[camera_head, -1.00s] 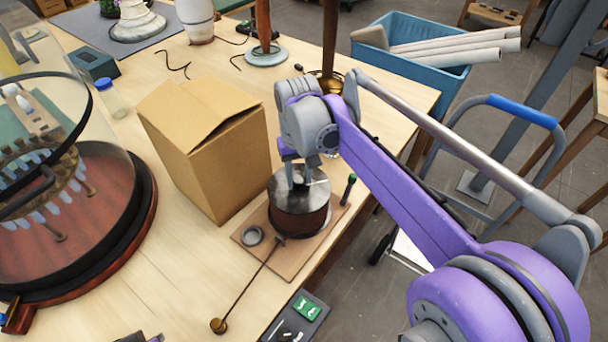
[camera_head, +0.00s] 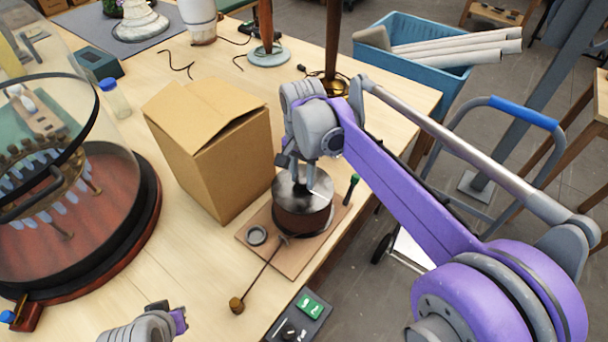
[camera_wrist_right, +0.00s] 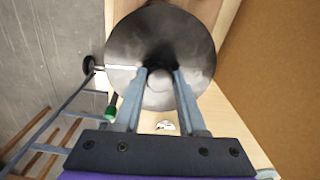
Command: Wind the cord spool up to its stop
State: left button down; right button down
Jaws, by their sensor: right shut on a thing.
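The cord spool (camera_head: 302,218) is a brown drum with a shiny metal top, upright on a wooden board (camera_head: 292,262) near the table edge. A thin dark cord (camera_head: 262,273) runs from it to a small brass-coloured piece (camera_head: 237,305) on the table. My right gripper (camera_head: 305,183) points down at the top of the spool. In the right wrist view its fingers (camera_wrist_right: 159,75) are shut at the middle of the round top (camera_wrist_right: 130,50); the part they grip is mostly hidden. My left gripper (camera_head: 168,314) shows partly at the bottom edge, away from the spool; its jaw opening is unclear.
A cardboard box (camera_head: 215,150) stands close behind the spool, to the left. A switch box (camera_head: 298,318) is in front. A glass dome (camera_head: 90,150) fills the left.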

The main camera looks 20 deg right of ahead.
pick_arm(q)
jog(key=shift+r, duration=0.15)
pick_arm(e)
jog(key=m, duration=0.4)
jog(key=shift+m, duration=0.3)
pick_arm(q)
jog(key=shift+w+r, duration=0.1)
pick_arm(e)
jog(key=m, duration=0.4)
jog(key=shift+m, duration=0.3)
pick_arm(q)
jog(key=shift+r, duration=0.1)
pick_arm(e)
jog(key=m, duration=0.4)
jog(key=shift+m, duration=2.5)
jog(key=shift+c, duration=2.4)
grip_release()
pick_arm(q)
jog(key=shift+w+r+p, duration=0.2)
jog(key=shift+r+p, duration=0.35)
jog(key=shift+p, duration=0.1)
pick_arm(e)
notch_tip(320, 180, up, 11)
